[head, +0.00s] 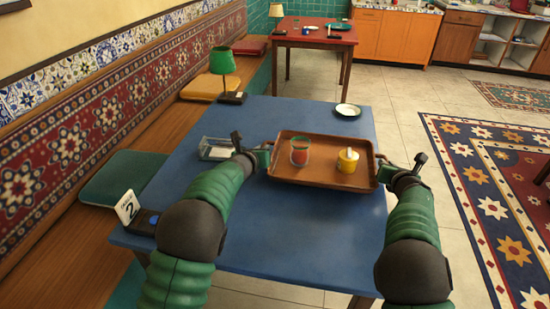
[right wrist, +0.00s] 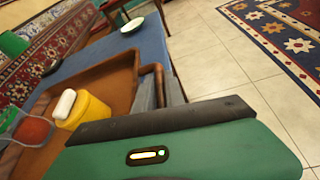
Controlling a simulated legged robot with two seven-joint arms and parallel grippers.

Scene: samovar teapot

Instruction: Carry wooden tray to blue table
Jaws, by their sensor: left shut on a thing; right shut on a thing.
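The brown wooden tray (head: 322,180) is over the blue table (head: 285,235), near its middle right; I cannot tell whether it touches the tabletop. It carries a glass with red contents (head: 299,151) on the left and a yellow pot with a white top (head: 347,161) on the right. My left gripper (head: 264,157) is shut on the tray's left side. My right gripper (head: 385,169) is shut on its right side. The right wrist view shows the tray's handle (right wrist: 154,72) at my right gripper (right wrist: 160,92), with the yellow pot and the glass beside it.
On the blue table are a clear box (head: 214,149), a green lamp (head: 226,75), a saucer (head: 348,110) and a number 2 sign (head: 127,207). A cushioned bench (head: 125,180) runs along the left wall. A red table (head: 305,35) stands behind. Tiled floor is open at right.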

